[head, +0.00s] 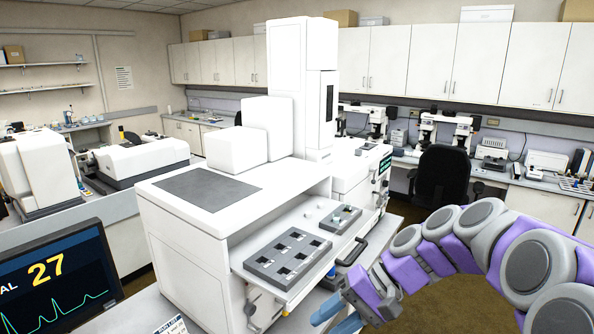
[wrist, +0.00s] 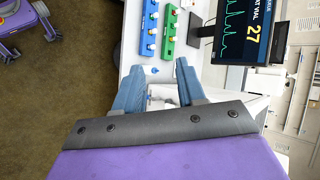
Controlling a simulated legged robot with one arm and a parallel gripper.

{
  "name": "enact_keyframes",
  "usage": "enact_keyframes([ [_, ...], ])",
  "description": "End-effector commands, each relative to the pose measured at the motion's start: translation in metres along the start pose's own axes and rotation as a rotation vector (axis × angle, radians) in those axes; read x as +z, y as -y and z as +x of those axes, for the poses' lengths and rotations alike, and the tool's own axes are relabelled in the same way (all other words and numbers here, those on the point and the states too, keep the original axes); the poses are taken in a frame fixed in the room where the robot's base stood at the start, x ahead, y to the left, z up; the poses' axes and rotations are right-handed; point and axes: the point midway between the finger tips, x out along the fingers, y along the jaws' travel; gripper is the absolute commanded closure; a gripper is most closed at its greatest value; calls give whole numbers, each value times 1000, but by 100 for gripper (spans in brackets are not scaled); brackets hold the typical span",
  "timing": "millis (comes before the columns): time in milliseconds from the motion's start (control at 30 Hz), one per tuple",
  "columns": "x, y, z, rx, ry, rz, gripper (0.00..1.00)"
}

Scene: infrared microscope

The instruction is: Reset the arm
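My arm (head: 480,235), purple and grey, reaches in from the right of the head view, arched with its end lowered. My gripper (head: 331,318) is at the bottom of that view, in front of the white instrument's (head: 190,225) open front. In the wrist view my gripper (wrist: 160,66) shows two blue fingers spread apart with nothing held between them. Past the fingertips is a white bench top with a blue rack (wrist: 149,30) and a green rack (wrist: 170,32).
The instrument's pulled-out tray (head: 300,290) carries a grey slotted holder (head: 288,258) and a smaller holder (head: 341,219), close left of my gripper. A monitor (head: 55,285) reading 27 stands at lower left. A black chair (head: 442,178) is behind my arm.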

Motion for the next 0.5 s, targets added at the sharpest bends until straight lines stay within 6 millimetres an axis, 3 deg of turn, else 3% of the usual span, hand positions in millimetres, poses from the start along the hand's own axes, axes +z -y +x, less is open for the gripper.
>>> enact_keyframes([
  [100,43,-9,19,129,22,-21,60],
  [267,94,-35,36,305,31,-36,60],
  [500,163,-91,45,569,13,-55,60],
])
